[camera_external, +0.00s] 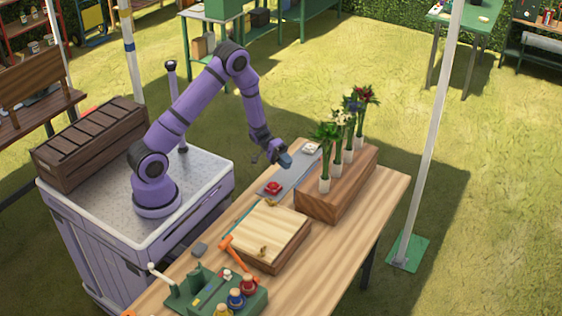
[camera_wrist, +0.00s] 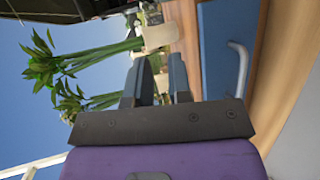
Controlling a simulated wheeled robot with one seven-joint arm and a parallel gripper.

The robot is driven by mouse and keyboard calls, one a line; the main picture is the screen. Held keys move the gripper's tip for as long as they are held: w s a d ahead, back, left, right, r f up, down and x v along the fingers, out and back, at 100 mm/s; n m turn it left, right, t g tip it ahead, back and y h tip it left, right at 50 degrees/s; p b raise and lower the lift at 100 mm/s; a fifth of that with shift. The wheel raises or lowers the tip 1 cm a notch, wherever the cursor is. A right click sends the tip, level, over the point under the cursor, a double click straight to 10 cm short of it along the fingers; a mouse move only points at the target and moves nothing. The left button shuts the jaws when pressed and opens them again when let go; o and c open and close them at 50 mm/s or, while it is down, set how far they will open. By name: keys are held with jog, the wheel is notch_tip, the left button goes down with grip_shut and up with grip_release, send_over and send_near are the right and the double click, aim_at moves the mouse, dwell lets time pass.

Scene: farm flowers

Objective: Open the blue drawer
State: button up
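The blue drawer (camera_wrist: 215,55) shows at the right of the wrist view, its flat front turned sideways in the picture. A pale, bar-like handle (camera_wrist: 240,68) stands out from it. The drawer sits under the wooden top that bears the flower vases; its front is hidden in the external view. My gripper (camera_wrist: 156,80) has its two fingers apart with nothing between them. The fingers are left of the handle in the wrist view and not touching it. In the external view my gripper (camera_external: 283,158) hangs above the table beside the wooden flower box (camera_external: 345,190).
White vases with flowers (camera_external: 338,150) stand in a row on the flower box, close to my gripper. A red object (camera_external: 272,188) and a white object (camera_external: 309,147) lie on the grey strip. A pale board (camera_external: 268,228), an orange hammer (camera_external: 238,253) and a green rack (camera_external: 182,295) are nearer.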

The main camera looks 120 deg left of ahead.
aim_at(300, 178)
jog(key=s+a+f+n+y, duration=0.1)
jog(key=s+a+f, duration=0.1)
jog(key=f, duration=0.1)
jog(key=s+a+f+n+t+y, duration=0.1)
jog(key=s+a+f+y, duration=0.1)
jog(key=f, duration=0.1)
jog(key=s+a+f+n+y, duration=0.1)
jog(key=s+a+f, duration=0.1)
jog(key=s+f, duration=0.1)
jog(key=shift+s+a+t+y, duration=0.1)
jog(key=shift+t+y, duration=0.2)
jog(key=shift+f, duration=0.15)
jog(key=x, duration=1)
jog(key=shift+w, duration=0.3)
jog(key=shift+s, duration=0.1)
grip_shut()
